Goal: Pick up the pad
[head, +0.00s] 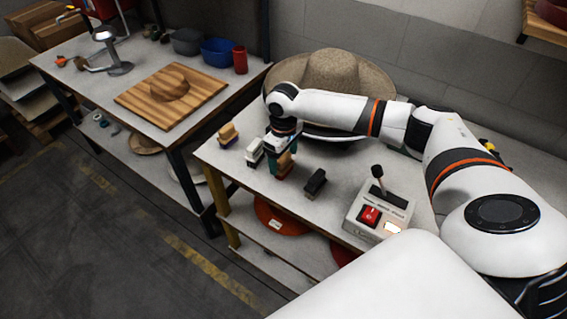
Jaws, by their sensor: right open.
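My right gripper (268,160) reaches down over the right-hand table, open, its white-and-dark fingers low near the tabletop. A block-like pad with a tan top and teal side (285,164) stands right at the gripper, partly hidden by it; I cannot tell whether it is between the fingers or beside them. Another small pad, yellow-tan on a dark base (228,135), sits to the left near the table edge, apart from the gripper. A dark pad (316,182) lies to the right. Which one the task means is not clear. My left gripper is not in view.
A control box (375,211) with a red switch and lever stands at the table's front right. A big felt hat (333,78) is behind my right arm. A second table (75,77) on the left holds a wooden board, a lamp and containers.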

